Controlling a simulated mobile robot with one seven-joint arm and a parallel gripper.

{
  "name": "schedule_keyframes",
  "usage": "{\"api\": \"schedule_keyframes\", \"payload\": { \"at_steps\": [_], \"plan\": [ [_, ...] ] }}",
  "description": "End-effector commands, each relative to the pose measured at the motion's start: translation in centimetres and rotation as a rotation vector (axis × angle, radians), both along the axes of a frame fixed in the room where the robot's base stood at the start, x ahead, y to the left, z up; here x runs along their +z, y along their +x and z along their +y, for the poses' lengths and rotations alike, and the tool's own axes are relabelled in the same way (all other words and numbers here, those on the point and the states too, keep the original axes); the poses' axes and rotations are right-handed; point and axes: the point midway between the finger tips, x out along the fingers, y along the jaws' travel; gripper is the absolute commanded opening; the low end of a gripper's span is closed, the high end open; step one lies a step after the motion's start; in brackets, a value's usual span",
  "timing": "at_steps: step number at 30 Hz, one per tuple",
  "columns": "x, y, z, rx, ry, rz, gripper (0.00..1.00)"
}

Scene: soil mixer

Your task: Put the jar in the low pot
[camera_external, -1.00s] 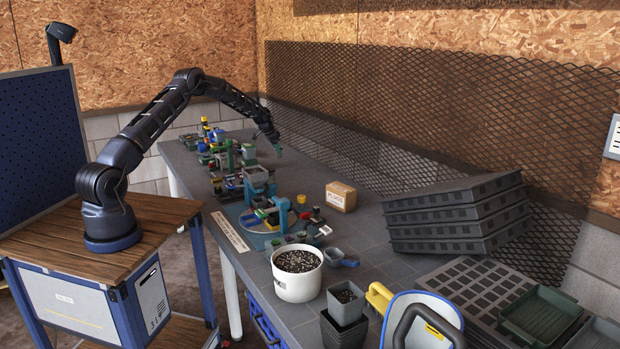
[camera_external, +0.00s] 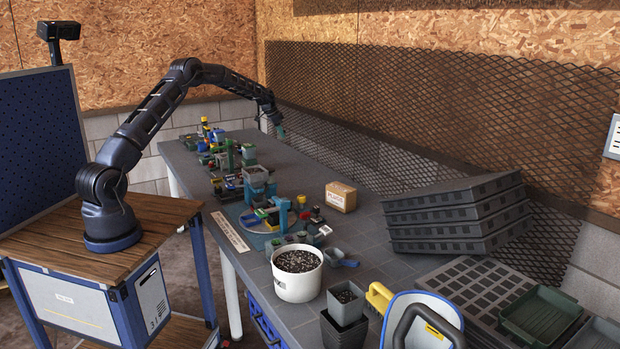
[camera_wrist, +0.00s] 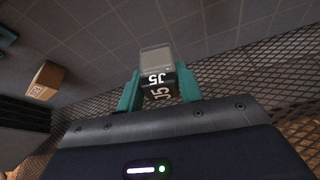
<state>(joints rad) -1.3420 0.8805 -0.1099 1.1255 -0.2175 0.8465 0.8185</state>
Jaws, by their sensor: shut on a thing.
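My gripper (camera_external: 280,130) is at the far end of the bench, above its surface near the mesh wall. In the wrist view its teal fingers (camera_wrist: 160,88) are shut on a small jar (camera_wrist: 156,60). The jar has a clear, pale part and a dark part marked "J5". In the external view the jar is too small to make out. I cannot tell which container is the low pot. A white round pot (camera_external: 297,283) of dark speckled soil and a square grey pot (camera_external: 346,310) with soil stand at the near end of the bench.
Small coloured fixtures (camera_external: 255,178) crowd the bench's left side. A cardboard box (camera_external: 341,197) stands mid-bench, with stacked dark trays (camera_external: 455,215) to its right. A grey scoop (camera_external: 340,258) lies beside the white pot. The bench below my gripper looks clear.

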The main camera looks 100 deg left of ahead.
Motion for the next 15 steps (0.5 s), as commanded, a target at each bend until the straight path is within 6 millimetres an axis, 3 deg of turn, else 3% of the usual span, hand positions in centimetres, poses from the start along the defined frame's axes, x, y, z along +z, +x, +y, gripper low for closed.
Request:
{"api": "schedule_keyframes", "payload": {
  "at_steps": [8, 15],
  "plan": [
    [1.5, 10.3, -5.1, -0.17, -0.002, 0.005, 0.13],
    [2.7, 19.0, -10.9, -0.332, -0.004, 0.011, 0.13]
  ]
}}
